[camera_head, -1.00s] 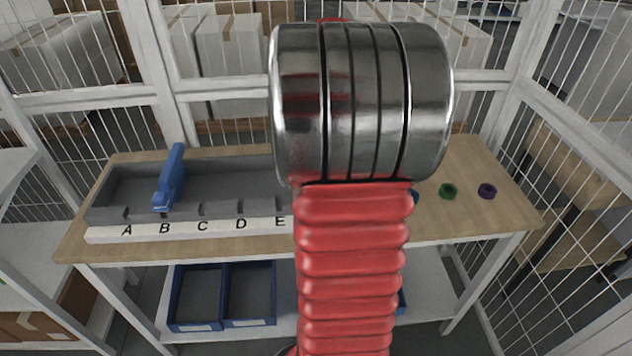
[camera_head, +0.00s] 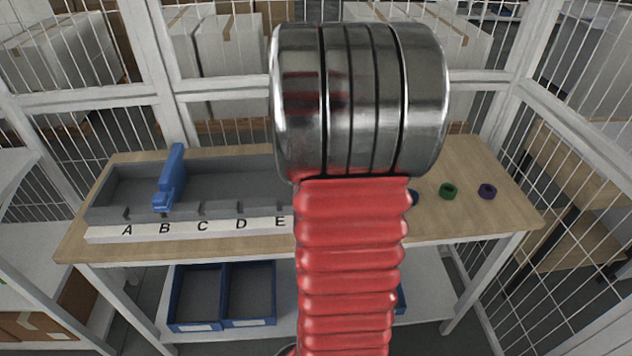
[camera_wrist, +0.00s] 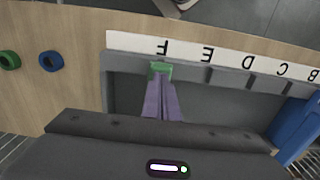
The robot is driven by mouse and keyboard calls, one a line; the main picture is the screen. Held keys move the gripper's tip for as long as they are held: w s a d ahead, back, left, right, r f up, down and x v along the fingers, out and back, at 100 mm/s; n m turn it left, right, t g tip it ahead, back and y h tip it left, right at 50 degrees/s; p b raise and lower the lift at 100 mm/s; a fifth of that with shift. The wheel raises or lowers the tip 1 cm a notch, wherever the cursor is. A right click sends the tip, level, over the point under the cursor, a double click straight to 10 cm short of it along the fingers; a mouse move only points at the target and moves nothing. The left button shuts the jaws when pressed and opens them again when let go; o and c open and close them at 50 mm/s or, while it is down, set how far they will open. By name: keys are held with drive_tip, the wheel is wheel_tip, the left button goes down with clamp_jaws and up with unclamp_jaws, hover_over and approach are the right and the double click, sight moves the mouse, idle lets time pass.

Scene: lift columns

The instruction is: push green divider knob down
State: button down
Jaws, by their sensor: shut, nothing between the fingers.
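In the wrist view, the green divider knob (camera_wrist: 160,67) shows at the slot by letter F, on the lettered wall of the grey tray (camera_wrist: 250,100). My gripper (camera_wrist: 161,82) shows as two purple fingers shut together and empty. Their tips are right at the knob in the picture; I cannot tell whether they touch it. The fingers hide what lies behind the knob. In the head view, my red arm hides the gripper, the knob and the F end of the tray (camera_head: 240,208).
A blue divider (camera_head: 171,178) stands in the tray at B; it also shows in the wrist view (camera_wrist: 297,128). On the table right of my arm lie a green ring (camera_head: 448,191) and a purple ring (camera_head: 487,191). Blue bins (camera_head: 222,295) sit on the lower shelf.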

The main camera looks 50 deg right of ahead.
wheel_tip(320, 180, up, 9)
idle(1.2)
idle(0.5)
drive_tip(key=s+a+f+n+t, duration=0.1)
drive_tip(key=a+n+t, duration=0.4)
drive_tip(key=a, duration=3.2)
drive_tip(key=s+n, duration=0.1)
drive_tip(key=n, duration=0.3)
drive_tip(key=shift+n+t, duration=0.3)
drive_tip(key=shift+n, duration=0.1)
